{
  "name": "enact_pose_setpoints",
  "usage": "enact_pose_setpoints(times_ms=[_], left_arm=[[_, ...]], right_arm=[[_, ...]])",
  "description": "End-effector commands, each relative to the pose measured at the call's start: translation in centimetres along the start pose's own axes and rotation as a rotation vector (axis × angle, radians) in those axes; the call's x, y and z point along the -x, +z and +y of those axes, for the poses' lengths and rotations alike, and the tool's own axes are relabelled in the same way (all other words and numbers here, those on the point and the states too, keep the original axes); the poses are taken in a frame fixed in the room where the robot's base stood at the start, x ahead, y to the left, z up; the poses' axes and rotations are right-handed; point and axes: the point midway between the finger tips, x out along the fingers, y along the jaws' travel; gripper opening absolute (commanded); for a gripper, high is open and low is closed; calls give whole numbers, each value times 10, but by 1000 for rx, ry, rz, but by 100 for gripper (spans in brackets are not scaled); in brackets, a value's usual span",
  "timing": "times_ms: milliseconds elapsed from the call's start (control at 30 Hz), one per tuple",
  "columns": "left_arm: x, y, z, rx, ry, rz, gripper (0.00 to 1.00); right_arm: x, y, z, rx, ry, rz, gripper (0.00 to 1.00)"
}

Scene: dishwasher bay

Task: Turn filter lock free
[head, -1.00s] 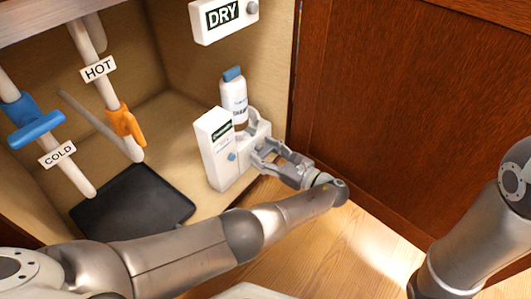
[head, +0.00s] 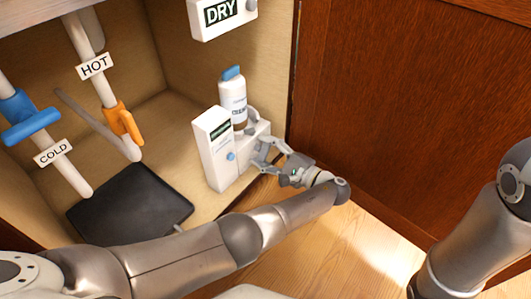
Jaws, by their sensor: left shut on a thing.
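A white housing (head: 212,150) with a dark label and a blue button stands on the cabinet floor at its right side. A white bottle with a blue cap (head: 232,97) stands upright at the housing, with brown showing at its base. My left gripper (head: 264,150) reaches in from the right, against the right side of the housing. It is shut on a small part there, which looks like the filter lock; the fingers mostly hide it, so its angle cannot be told. My right arm shows at the right edge, but its gripper is out of view.
A blue valve handle (head: 32,126) on the COLD pipe and an orange one (head: 124,122) on the HOT pipe are at the left. A black tray (head: 130,208) lies on the cabinet floor. A DRY box (head: 222,16) hangs above. A brown door (head: 410,110) bounds the right.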

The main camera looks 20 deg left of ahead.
Motion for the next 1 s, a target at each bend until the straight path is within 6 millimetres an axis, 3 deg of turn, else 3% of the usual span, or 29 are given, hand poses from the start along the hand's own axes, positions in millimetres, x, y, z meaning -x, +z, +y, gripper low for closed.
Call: enact_pose_setpoints(times_ms=[500, 1000], left_arm=[[-1, 0, 0, 441, 1, -1, 29], [-1, 1, -2, 614, 0, -1, 29]], right_arm=[[12, -4, -3, -1, 0, -1, 33], [16, -5, -3, -1, 0, -1, 33]])
